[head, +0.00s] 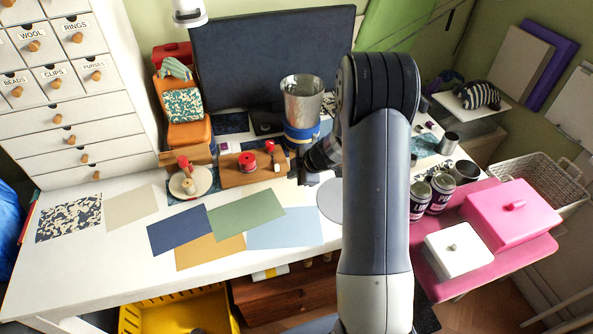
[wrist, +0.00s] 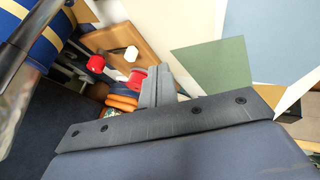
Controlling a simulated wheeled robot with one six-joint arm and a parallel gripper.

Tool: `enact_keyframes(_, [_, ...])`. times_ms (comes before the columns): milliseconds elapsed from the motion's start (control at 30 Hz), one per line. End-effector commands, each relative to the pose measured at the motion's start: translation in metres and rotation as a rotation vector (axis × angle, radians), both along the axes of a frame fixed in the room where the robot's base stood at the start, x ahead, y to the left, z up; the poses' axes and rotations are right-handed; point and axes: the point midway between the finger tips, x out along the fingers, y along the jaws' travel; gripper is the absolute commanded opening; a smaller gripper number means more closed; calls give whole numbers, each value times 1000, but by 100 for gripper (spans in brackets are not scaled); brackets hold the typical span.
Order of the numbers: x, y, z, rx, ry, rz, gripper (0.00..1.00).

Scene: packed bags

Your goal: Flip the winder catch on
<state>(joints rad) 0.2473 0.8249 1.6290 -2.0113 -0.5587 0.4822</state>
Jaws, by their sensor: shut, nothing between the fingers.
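The winder appears to be the wooden board (head: 240,180) with a red spool (head: 247,161) in the head view. A red knob (head: 270,146) and a small white piece (head: 277,161) are at its right end. In the wrist view the board (wrist: 125,35) shows with the white knob (wrist: 131,53), red knob (wrist: 96,64) and red spool (wrist: 136,79). I cannot tell for certain which part is the catch or how it is set. My gripper (head: 307,178) is right of the board, apart from it; its fingers (wrist: 156,84) are together and empty.
A metal bucket (head: 302,97) with a blue-banded base stands just behind the board. A round base with a red-topped piece (head: 190,181) is at its left. Flat coloured sheets (head: 246,217) lie in front. A dark screen (head: 270,55) is behind; pink and white boxes are at right.

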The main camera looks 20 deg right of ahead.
Motion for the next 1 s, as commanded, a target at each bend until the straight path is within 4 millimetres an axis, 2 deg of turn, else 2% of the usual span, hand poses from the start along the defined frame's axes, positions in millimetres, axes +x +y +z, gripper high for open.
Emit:
enact_keyframes(33, [5,6,-13,1,3,2,0])
enact_keyframes(233, [25,22,-47,0,2,3,0])
enact_keyframes(300, [37,21,-42,-1,-3,1,0])
enact_keyframes(533, [59,21,-43,0,-1,1,0])
enact_keyframes(1000, [65,21,-43,0,0,0,0])
